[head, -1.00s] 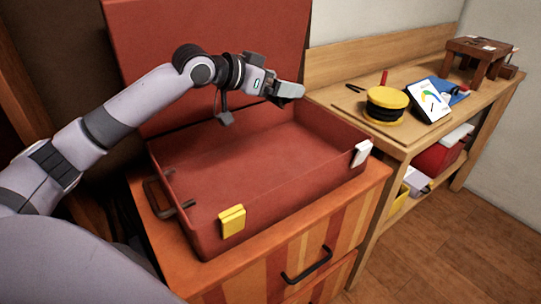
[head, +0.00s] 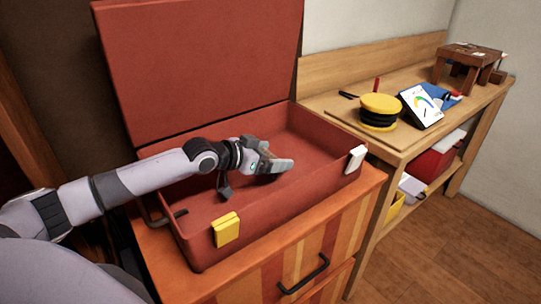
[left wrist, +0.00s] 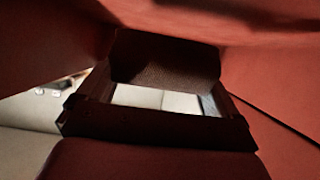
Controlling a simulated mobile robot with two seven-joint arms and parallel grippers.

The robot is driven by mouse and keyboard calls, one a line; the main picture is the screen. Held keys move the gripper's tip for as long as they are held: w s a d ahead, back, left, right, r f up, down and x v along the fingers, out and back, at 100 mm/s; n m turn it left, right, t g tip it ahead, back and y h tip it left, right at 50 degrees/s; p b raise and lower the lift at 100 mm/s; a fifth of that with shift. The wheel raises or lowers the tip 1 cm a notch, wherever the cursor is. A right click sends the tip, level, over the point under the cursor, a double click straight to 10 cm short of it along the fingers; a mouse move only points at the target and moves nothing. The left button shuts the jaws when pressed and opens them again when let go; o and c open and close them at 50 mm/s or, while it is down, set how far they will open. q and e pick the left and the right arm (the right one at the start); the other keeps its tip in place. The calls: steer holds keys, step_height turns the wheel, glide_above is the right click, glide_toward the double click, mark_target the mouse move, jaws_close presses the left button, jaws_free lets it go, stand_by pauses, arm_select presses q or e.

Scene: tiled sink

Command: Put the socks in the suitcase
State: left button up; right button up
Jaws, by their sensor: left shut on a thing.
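The red suitcase (head: 205,247) stands open in the head view, its lid upright at the back. The visible part of its inside is bare red. My left gripper (head: 280,166) reaches over the suitcase from the left and is down inside its rim line. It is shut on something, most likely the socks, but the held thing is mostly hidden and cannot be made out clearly. In the left wrist view, the gripper's dark fingers (left wrist: 165,60) are in shade with red suitcase walls around. No other socks are in view. My right gripper is not in view.
The suitcase rests on an orange striped drawer cabinet (head: 335,235). At right, a wooden workbench (head: 400,143) holds a yellow-topped reel (head: 380,108) and a small brown stool (head: 468,62).

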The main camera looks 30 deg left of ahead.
arm_select(q)
steer(key=shift+f, duration=0.55)
steer(key=o, duration=0.7)
steer(key=shift+r, duration=0.1)
steer(key=shift+r, duration=0.3)
steer(key=shift+v, duration=6.05)
